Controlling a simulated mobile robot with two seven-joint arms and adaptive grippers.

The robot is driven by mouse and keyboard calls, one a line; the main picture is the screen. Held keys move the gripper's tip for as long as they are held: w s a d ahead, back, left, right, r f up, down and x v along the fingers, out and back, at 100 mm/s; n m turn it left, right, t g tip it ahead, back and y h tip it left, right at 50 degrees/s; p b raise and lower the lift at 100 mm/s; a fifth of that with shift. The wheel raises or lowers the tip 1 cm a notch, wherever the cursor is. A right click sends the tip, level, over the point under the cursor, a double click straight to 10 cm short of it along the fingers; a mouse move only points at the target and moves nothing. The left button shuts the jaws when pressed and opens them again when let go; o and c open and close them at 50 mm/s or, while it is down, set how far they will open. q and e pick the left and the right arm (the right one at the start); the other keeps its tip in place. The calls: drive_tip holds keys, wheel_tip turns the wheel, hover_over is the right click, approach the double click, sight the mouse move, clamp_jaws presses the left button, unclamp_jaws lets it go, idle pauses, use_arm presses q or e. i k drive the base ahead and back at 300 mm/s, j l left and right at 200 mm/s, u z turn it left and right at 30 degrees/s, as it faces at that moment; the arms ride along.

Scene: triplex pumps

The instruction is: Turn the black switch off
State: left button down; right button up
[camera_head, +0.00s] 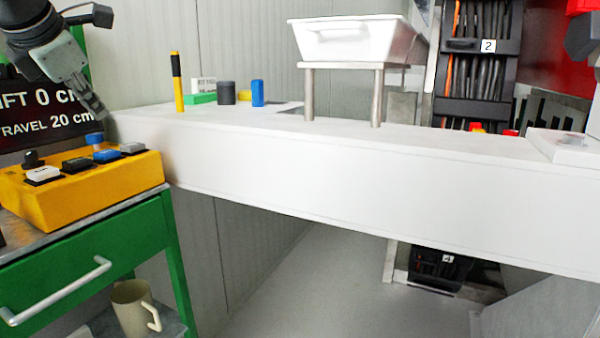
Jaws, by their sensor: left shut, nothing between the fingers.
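A yellow control box (85,190) sits on a green cart at the left. On its top are a black rocker switch (76,164), a white one (43,174), a blue one (107,156) and a grey one (132,148). A black knob (32,158) and a blue knob (95,138) stand behind them. I cannot tell the black switch's on or off position. My left gripper (97,110) is shut and empty, pointing down above the back of the box, apart from the switches. My right gripper is not in view.
A dark display (40,118) stands behind the box. To the right, a white bench (300,165) carries a yellow-black marker (178,82), small coloured blocks and a white tray (352,40) on a stand. A mug (135,307) is on the cart's lower shelf.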

sight(32, 161)
drive_tip(key=k+l, duration=0.75)
